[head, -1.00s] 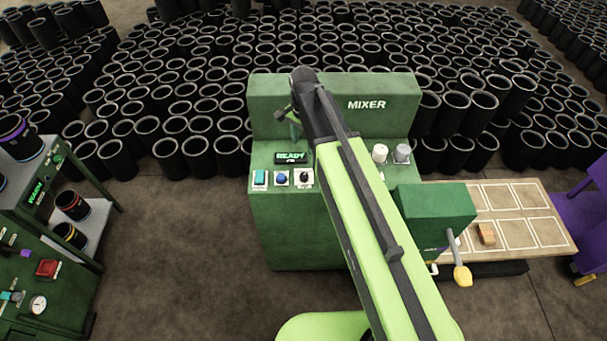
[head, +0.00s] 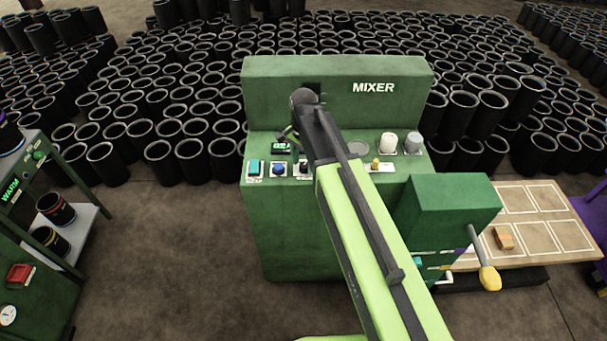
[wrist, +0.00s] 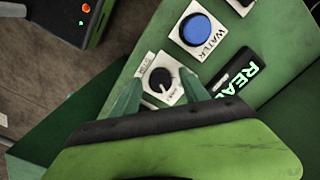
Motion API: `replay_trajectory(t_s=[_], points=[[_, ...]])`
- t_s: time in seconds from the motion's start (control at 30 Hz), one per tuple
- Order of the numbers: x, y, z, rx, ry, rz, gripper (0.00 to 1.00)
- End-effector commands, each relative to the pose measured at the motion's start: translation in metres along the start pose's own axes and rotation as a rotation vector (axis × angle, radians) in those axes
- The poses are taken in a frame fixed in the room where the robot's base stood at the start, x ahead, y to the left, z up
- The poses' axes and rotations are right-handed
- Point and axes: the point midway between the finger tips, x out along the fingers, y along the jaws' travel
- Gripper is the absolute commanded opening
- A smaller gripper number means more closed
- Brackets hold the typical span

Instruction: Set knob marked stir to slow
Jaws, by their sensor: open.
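A small round black knob (head: 303,168) on a white plate sits on the green mixer's (head: 335,75) front panel, right of a blue button. In the wrist view the knob (wrist: 160,80) shows a light pointer mark; the small print around it is too blurred to read. My gripper (wrist: 158,74) is open, its two green fingers on either side of the knob in that view. I cannot tell whether the fingers touch it or hover above. In the head view my arm hides much of the gripper, which is over the panel near the knob.
A teal button (head: 254,168) is further left. White and grey caps (head: 388,142) stand right of my arm. A green box with a yellow-tipped lever (head: 489,278) is at the right.

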Motion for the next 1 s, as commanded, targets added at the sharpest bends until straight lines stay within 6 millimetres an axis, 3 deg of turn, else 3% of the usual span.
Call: replay_trajectory(t_s=[0.03, 0.3, 0.7, 1.0], points=[[0.0078, 0.0000, 0.0000, 0.000, 0.000, 0.000, 0.53], [0.0057, 0.0000, 0.0000, 0.000, 0.000, 0.000, 0.53], [0.0058, -0.0001, 0.0000, 0.000, 0.000, 0.000, 0.01], [0.0059, -0.0001, 0.0000, -0.018, 0.000, 0.000, 0.00]])
